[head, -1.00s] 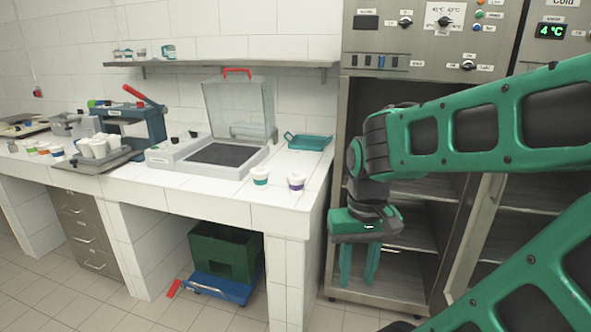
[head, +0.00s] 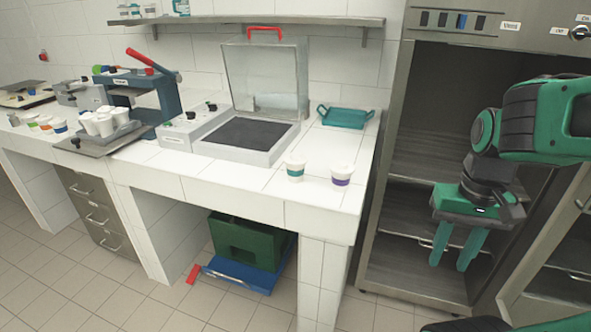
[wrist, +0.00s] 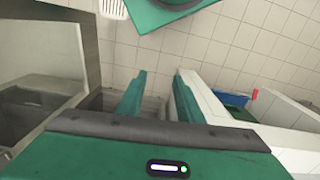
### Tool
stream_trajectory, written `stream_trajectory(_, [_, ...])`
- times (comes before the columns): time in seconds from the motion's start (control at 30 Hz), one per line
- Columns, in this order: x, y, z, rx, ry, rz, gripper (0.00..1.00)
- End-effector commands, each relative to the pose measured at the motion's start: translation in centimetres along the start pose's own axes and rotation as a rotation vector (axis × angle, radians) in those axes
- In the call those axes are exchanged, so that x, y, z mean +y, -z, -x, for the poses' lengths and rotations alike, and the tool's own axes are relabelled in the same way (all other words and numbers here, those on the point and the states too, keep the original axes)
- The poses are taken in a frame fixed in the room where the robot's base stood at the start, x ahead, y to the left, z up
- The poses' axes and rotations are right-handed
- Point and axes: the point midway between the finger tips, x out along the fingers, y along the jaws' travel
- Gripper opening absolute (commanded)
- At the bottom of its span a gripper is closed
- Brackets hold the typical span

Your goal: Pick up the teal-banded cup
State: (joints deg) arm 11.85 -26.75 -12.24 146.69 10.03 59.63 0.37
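The teal-banded cup (head: 295,169) is white with a teal stripe and stands upright on the white tiled counter (head: 230,196), near its front right. A similar cup with a purple band (head: 342,174) stands just to its right. My gripper (head: 455,268) hangs fingers down in front of the open cabinet, to the right of the counter and well apart from the cups. Its two teal fingers are spread with nothing between them. In the wrist view the gripper (wrist: 158,95) is also empty, and no cup shows there.
A machine with a raised clear lid (head: 262,80) stands behind the cups, with a teal tray (head: 344,116) to its right. A steel cabinet with shelves (head: 400,250) stands open at right. A green crate (head: 245,245) sits under the counter.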

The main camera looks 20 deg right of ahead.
Motion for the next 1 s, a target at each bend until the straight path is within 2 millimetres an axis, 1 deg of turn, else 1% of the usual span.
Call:
stream_trajectory(0.03, [-0.1, 0.1, 0.0, 0.002, 0.0, 0.002, 0.46])
stream_trajectory(0.07, [0.3, -0.5, 0.3, 0.013, 0.004, 0.009, 0.53])
stream_trajectory(0.1, [0.1, -0.5, 0.5, 0.029, 0.005, 0.025, 0.62])
stream_trajectory(0.13, [-0.3, 0.0, 0.6, 0.044, 0.003, 0.043, 0.65])
stream_trajectory(0.17, [-0.9, 0.6, 0.6, 0.062, 0.001, 0.068, 0.65])
stream_trajectory(0.23, [-2.5, 2.9, 0.7, 0.121, -0.001, 0.146, 0.65])
stream_trajectory(0.27, [-3.6, 3.9, 0.7, 0.152, -0.001, 0.186, 0.65])
stream_trajectory(0.3, [-5.4, 5.1, 0.8, 0.198, 0.004, 0.243, 0.65])
stream_trajectory(0.37, [-8.4, 6.9, 0.9, 0.267, 0.014, 0.33, 0.65])
stream_trajectory(0.4, [-10.4, 7.9, 0.9, 0.313, 0.023, 0.385, 0.65])
stream_trajectory(0.47, [-13.3, 9.3, 0.8, 0.375, 0.039, 0.455, 0.65])
stream_trajectory(0.5, [-15.1, 10.2, 0.7, 0.414, 0.05, 0.497, 0.65])
stream_trajectory(0.6, [-18.9, 12.2, 0.0, 0.502, 0.075, 0.58, 0.65])
stream_trajectory(0.7, [-21.9, 14.4, -1.1, 0.585, 0.1, 0.638, 0.65])
stream_trajectory(0.8, [-24.5, 16.6, -2.5, 0.67, 0.133, 0.682, 0.65])
stream_trajectory(0.9, [-26.9, 18.9, -3.7, 0.765, 0.178, 0.713, 0.65])
stream_trajectory(1.0, [-29.1, 20.8, -4.4, 0.871, 0.242, 0.722, 0.65])
